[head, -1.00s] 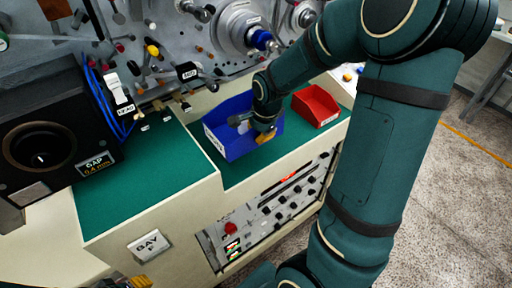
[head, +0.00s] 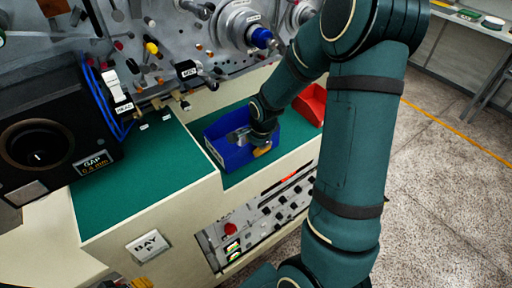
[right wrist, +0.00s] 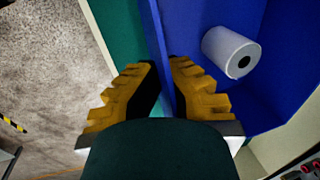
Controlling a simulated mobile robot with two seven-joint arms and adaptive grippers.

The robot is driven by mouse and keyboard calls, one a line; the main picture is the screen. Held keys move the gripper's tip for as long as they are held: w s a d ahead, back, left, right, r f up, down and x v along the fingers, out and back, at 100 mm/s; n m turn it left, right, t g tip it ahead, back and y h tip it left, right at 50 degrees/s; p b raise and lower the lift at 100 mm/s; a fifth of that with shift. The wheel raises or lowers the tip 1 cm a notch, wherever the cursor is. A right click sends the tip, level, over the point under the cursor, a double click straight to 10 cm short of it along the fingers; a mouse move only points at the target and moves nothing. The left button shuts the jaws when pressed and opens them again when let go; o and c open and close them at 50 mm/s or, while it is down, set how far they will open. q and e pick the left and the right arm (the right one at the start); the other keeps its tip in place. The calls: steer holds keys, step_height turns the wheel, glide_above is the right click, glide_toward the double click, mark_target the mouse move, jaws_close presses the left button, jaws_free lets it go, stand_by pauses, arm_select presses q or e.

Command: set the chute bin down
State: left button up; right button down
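The blue chute bin (head: 232,158) is at the front of the green shelf in the head view, left of a red bin. My right gripper (head: 262,148) reaches down at its near wall. A white spool (right wrist: 230,52) lies inside the bin. Whether the bin's base touches the shelf cannot be told. A yellow sliver of my left gripper (head: 140,283) shows at the bottom edge; its fingers are mostly out of frame.
The red bin (head: 312,104) stands to the right, partly behind my right arm. The green shelf (head: 130,185) is bare on the left, beside a black gap unit (head: 45,150). Spindles and knobs line the machine face behind. A control panel (head: 265,215) is below the shelf's front edge.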

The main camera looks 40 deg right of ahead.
steer(key=shift+f, duration=0.15)
steer(key=c, duration=1.1)
jaws_free()
steer(key=shift+c, duration=0.2)
steer(key=shift+r, duration=0.5)
steer(key=p+v, duration=0.1)
steer(key=v, duration=1)
steer(key=shift+s+r+p, duration=0.15)
steer(key=shift+r+p, duration=0.1)
steer(key=shift+p, duration=0.15)
